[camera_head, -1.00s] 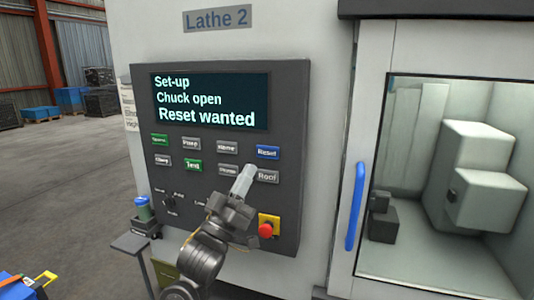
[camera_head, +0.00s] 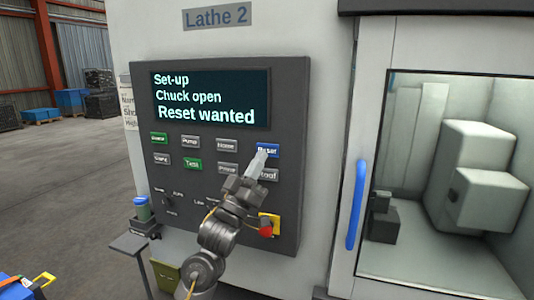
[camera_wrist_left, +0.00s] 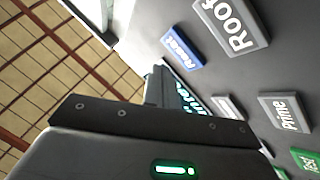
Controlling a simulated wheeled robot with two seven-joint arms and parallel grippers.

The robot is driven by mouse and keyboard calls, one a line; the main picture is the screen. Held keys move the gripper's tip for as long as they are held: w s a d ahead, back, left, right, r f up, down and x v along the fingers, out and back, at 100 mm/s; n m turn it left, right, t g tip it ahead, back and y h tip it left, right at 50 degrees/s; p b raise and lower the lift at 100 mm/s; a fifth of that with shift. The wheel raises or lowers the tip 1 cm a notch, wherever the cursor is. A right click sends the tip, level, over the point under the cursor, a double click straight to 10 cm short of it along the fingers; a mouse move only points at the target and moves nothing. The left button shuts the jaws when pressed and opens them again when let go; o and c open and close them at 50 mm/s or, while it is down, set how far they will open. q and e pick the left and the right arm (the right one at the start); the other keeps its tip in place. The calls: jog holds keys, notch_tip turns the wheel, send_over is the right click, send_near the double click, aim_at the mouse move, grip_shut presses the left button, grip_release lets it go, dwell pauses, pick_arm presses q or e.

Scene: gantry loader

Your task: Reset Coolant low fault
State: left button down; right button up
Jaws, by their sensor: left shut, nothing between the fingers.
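The Lathe 2 control panel (camera_head: 290,95) has a screen (camera_head: 210,98) reading "Set-up", "Chuck open", "Reset wanted". The blue Reset button (camera_head: 272,152) is at the right end of the upper button row. It also shows in the left wrist view (camera_wrist_left: 181,50). My left gripper (camera_head: 262,158) is shut and empty, its tip in front of the Reset button's lower left part. I cannot tell whether the tip touches it. The grey Roof button (camera_head: 270,175) is just below, partly behind the gripper. My right gripper is not in view.
A red emergency knob on a yellow plate (camera_head: 275,219) sits low on the panel, beside my left arm. A blue door handle (camera_head: 356,205) and the lathe window (camera_head: 445,250) are to the right. A small shelf (camera_head: 130,243) stands at lower left.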

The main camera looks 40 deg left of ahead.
pick_arm(q)
jog(key=shift+w+a, duration=0.25)
jog(key=shift+w, duration=0.45)
jog(key=shift+w, duration=0.15)
dwell(1.6)
jog(key=shift+w+a, duration=0.1)
jog(key=shift+w, duration=0.15)
jog(key=shift+w+a, duration=0.15)
jog(key=shift+w, duration=0.15)
dwell(0.7)
jog(key=shift+s, duration=0.1)
jog(key=shift+s+d+p, duration=0.3)
jog(key=shift+s+p, duration=0.1)
jog(key=shift+s, duration=0.25)
